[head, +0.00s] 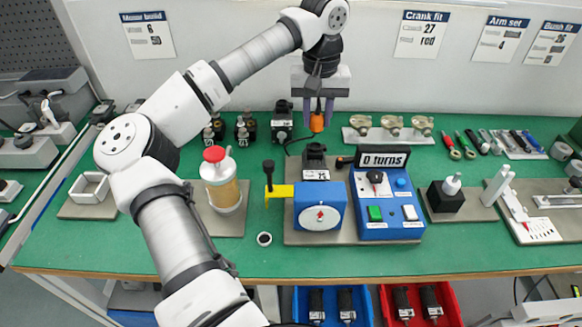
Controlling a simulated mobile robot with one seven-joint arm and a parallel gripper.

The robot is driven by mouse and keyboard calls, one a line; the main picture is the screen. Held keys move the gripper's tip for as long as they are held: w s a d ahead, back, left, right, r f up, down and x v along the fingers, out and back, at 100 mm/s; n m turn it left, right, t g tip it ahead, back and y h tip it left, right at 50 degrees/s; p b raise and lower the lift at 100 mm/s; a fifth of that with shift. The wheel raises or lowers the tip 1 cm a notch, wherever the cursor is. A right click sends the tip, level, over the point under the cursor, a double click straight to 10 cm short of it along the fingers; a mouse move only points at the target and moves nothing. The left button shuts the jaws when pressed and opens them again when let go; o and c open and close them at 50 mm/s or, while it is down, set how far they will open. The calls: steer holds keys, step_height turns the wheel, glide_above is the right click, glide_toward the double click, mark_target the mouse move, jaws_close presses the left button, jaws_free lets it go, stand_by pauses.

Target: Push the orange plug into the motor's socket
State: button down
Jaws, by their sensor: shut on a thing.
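My gripper (318,108) is above the back middle of the green bench, fingers pointing down. It is shut on the orange plug (317,123), which shows below and between the fingertips. A dark cable runs from near the plug down toward the bench. A black motor-like unit (315,157) stands on a grey plate, below the plug in the picture, with a small white label in front. Another dark unit (283,121) with a label stands to the left of the plug. The plug appears apart from both. I cannot make out a socket opening on either.
A blue box (320,208) with a dial and yellow crank stands in front of the black unit. A blue control panel (389,205) with a "0 turns" display is beside it. A red-capped jar (221,184) is left. Metal parts (391,124) stand back right.

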mark_target(316, 132)
steer(key=shift+f, duration=0.15)
steer(key=shift+f+b, duration=0.8)
steer(key=shift+f, duration=0.3)
steer(key=shift+f, duration=0.2)
steer(key=shift+f+b, duration=0.35)
steer(key=shift+f, duration=0.05)
steer(key=shift+f+b, duration=0.35)
steer(key=shift+f, duration=0.3)
stand_by(1.4)
steer(key=c, duration=1.1)
jaws_free()
steer(key=shift+r, duration=0.15)
